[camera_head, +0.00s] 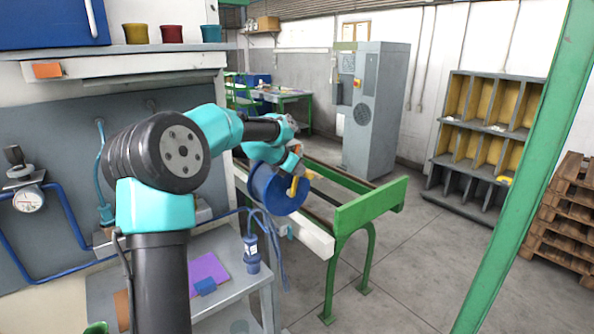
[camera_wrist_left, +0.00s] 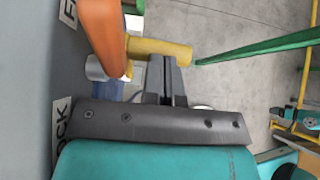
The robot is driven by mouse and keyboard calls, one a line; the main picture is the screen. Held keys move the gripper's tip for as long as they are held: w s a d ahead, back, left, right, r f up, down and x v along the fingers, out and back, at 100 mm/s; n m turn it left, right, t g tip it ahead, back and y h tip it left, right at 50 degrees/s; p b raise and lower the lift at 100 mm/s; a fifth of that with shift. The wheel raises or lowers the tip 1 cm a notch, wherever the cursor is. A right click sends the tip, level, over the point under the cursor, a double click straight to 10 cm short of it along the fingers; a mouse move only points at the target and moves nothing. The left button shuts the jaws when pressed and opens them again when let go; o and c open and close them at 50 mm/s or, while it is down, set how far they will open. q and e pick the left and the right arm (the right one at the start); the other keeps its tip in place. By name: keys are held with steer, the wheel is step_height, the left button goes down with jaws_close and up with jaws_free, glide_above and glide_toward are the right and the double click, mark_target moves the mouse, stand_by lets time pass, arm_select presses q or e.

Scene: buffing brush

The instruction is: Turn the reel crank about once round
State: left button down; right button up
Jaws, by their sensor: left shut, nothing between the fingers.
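The blue reel (camera_head: 272,190) hangs at the side of the green-ended bench in the head view. Its yellow crank handle (camera_head: 294,186) sticks out in front of it. In the left wrist view the orange crank arm (camera_wrist_left: 103,35) runs down the upper left, and the yellow handle (camera_wrist_left: 160,48) points right from it. My left gripper (camera_wrist_left: 167,60) is shut and empty, with its dark fingertips at the lower edge of the handle. They look close to it or touching; I cannot tell which. In the head view my arm hides most of this gripper. My right gripper is not in view.
The green frame (camera_head: 370,205) of the bench stands just right of the reel. A blue plug with cable (camera_head: 251,255) hangs by the small grey table (camera_head: 235,292) below. A green post (camera_head: 530,165) rises at the right. Open floor (camera_head: 410,255) lies between.

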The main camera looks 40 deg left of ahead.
arm_select(q)
steer(key=shift+w+d, duration=0.2)
steer(key=shift+w, duration=0.4)
steer(key=v, duration=1.4)
steer(key=shift+f, duration=0.1)
steer(key=s+f+t, duration=0.1)
steer(key=s+f, duration=0.2)
steer(key=f, duration=0.3)
steer(key=shift+s+a+f+t+h, duration=0.2)
steer(key=shift+a+f+t+h, duration=0.1)
steer(key=shift+a+t, duration=0.1)
steer(key=shift+w, duration=0.1)
